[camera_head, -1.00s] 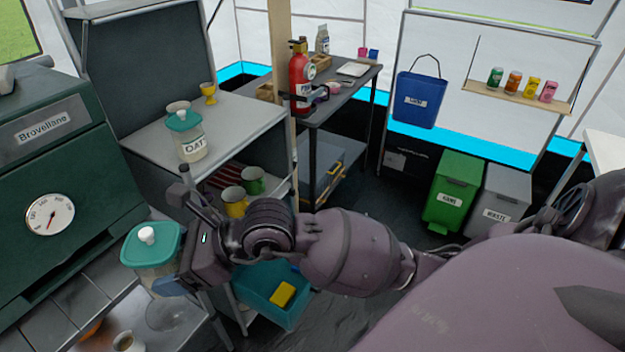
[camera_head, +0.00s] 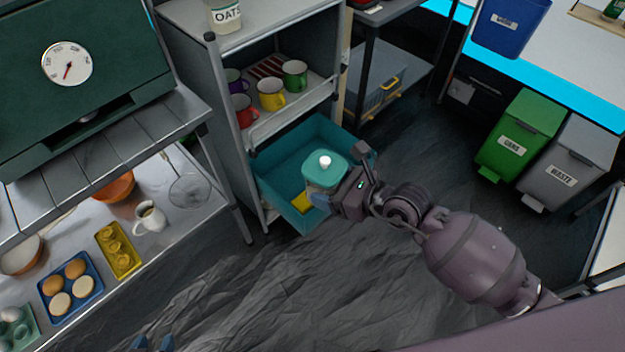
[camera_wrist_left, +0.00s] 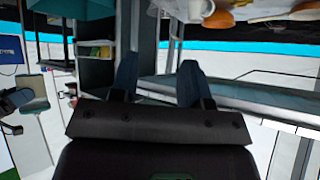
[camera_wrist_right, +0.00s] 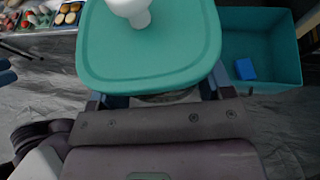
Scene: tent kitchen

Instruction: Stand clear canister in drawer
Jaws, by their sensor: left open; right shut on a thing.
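The clear canister (camera_head: 319,184) has a teal lid with a white knob. My right gripper is shut on it and holds it upright; the fingers are mostly hidden in the head view but flank the canister under its lid (camera_wrist_right: 150,45) in the right wrist view (camera_wrist_right: 157,97). The teal drawer (camera_head: 275,165) is pulled out low in the grey shelf unit. In the head view the canister overlaps the drawer's front right part; in the right wrist view the drawer (camera_wrist_right: 285,48) lies to its right. My left gripper (camera_head: 152,343) is open and empty (camera_wrist_left: 157,80).
A yellow block (camera_head: 301,203) and a blue block (camera_wrist_right: 245,68) lie in the drawer. Mugs (camera_head: 271,94) stand on the shelf above. An oats canister (camera_head: 226,15) is on top. A counter with food trays (camera_head: 71,287) is at left. The floor (camera_head: 290,290) in front is clear.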

